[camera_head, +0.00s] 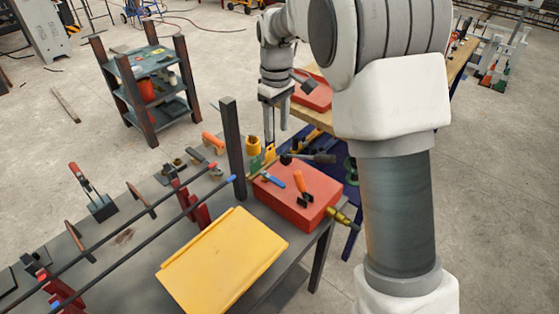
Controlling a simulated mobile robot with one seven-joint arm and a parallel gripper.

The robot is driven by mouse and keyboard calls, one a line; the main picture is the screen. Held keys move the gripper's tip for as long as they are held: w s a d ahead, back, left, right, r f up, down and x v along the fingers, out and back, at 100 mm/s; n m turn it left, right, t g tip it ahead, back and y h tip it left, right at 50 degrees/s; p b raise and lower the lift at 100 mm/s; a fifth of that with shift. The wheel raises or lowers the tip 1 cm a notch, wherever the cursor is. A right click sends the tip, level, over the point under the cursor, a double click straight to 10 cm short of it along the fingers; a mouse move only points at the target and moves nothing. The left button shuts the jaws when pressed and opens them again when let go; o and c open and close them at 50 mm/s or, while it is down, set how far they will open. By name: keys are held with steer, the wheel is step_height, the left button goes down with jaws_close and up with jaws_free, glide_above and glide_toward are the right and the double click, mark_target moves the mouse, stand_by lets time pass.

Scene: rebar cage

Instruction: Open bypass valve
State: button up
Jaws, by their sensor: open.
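I cannot make out a clear bypass valve in the head view. My gripper (277,125) hangs from my arm in the upper middle, fingers pointing down, open with nothing seen between them. It appears above or behind the far end of the dark workbench (120,240), near a red box (310,205). A small yellow item (254,147) shows just below left of the fingers; its kind is unclear. A brass-coloured part (343,217) shows at the red box's right side; I cannot tell whether it is a valve.
A dark upright post (232,150) stands on the bench left of my gripper. Long dark bars (120,235) rest on red supports across the bench. A yellow case (222,262) lies in front. A shelf rack (150,85) stands behind. My arm hides much of the right side.

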mark_target(277, 181)
step_height(277, 181, down, 18)
steer(key=shift+w+r+b, duration=0.1)
steer(key=shift+w+b, duration=0.05)
steer(key=shift+b, duration=0.15)
stand_by(0.3)
jaws_close()
stand_by(1.3)
